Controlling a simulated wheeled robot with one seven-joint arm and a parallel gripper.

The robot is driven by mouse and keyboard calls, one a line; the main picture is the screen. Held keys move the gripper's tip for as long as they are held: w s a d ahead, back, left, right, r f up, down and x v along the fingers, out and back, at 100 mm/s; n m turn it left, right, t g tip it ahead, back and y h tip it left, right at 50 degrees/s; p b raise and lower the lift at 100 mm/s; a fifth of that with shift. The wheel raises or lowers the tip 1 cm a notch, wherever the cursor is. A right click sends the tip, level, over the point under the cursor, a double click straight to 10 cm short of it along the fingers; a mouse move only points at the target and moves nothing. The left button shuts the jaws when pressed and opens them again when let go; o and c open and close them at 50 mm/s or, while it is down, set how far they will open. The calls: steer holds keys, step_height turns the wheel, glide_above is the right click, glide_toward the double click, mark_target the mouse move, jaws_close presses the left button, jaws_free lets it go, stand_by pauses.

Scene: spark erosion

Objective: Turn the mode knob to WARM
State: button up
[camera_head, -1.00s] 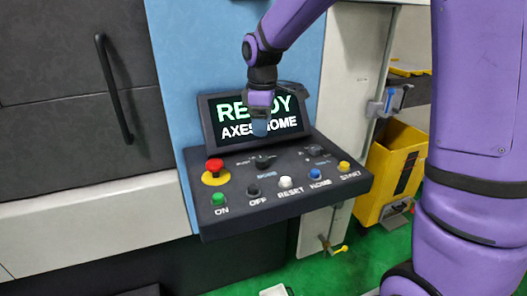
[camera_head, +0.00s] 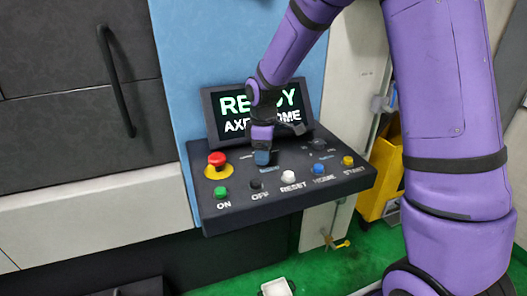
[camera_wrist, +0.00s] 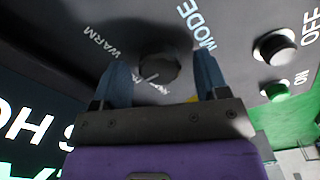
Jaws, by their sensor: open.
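The mode knob (camera_wrist: 160,66) is a dark round knob on the sloped control panel (camera_head: 222,211). In the wrist view the labels WARM and MODE stand on either side of it. A pale pointer mark is partly visible on the knob; other labels near it are hidden. My gripper (camera_wrist: 162,60) is open, with one blue-grey finger on each side of the knob; I cannot tell whether they touch it. In the head view my gripper (camera_head: 262,157) is low over the panel, below the screen, and hides the knob.
The screen (camera_head: 240,104) behind my gripper shows READY. A red emergency button (camera_head: 216,159) is at the left. Along the front edge are a green ON button (camera_head: 221,193), black OFF, white RESET, blue HOME and yellow START. Another dark knob (camera_head: 317,145) is to the right.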

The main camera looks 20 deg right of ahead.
steer(key=shift+f, duration=0.1)
steer(key=shift+c, duration=0.5)
steer(key=c, duration=0.8)
steer(key=shift+c, duration=0.2)
steer(key=shift+m, duration=0.3)
steer(key=m, duration=0.3)
steer(key=shift+m, duration=0.3)
steer(key=shift+w+d+m, duration=0.1)
steer(key=shift+m, duration=2.2)
steer(key=o, duration=0.9)
